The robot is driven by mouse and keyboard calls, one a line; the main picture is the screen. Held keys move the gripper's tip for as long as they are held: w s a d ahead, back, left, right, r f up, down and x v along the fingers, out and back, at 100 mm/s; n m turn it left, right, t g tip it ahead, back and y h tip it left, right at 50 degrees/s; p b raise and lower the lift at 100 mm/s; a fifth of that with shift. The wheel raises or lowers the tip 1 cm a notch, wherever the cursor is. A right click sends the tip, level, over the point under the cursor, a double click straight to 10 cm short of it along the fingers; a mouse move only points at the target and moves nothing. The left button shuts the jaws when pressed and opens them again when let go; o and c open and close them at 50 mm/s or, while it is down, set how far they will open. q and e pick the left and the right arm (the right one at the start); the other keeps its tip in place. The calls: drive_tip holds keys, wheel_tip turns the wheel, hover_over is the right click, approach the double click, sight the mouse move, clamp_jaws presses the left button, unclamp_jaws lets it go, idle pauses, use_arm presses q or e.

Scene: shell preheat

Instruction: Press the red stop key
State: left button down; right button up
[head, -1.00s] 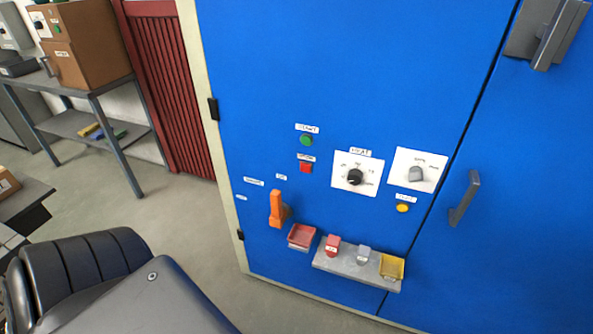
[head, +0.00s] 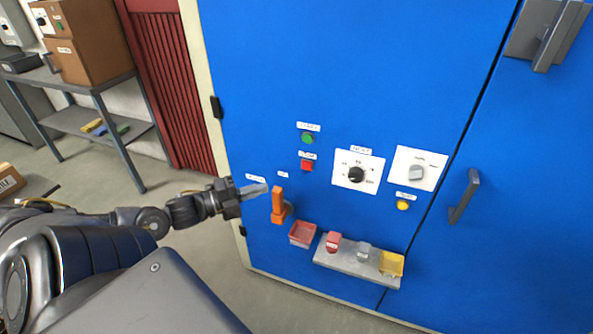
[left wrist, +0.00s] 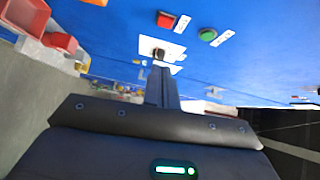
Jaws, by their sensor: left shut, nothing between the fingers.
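My left gripper (head: 262,189) is shut and empty. In the head view it appears to the left of and a little below the red key, near the orange lever. Its shut fingers (left wrist: 161,88) show in the left wrist view, apart from the key. My right gripper is not in view.
An orange lever (head: 278,205) sticks out below the key. A black dial (head: 356,174) and grey knob (head: 416,173) are to its right. A red tray (head: 302,233) and a grey shelf (head: 345,263) jut out lower down. A metal rack (head: 100,85) stands at left.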

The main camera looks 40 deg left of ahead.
use_arm(q)
drive_tip(key=shift+m, duration=0.3)
approach(310, 167)
drive_tip(key=w+d, duration=0.1)
drive_tip(key=d, duration=0.3)
drive_tip(key=w, duration=0.1)
drive_tip(key=w+a, duration=0.1)
drive_tip(key=w, duration=0.2)
drive_tip(key=shift+w+a+r+p, duration=0.15)
drive_tip(key=shift+a+p, duration=0.15)
idle(0.3)
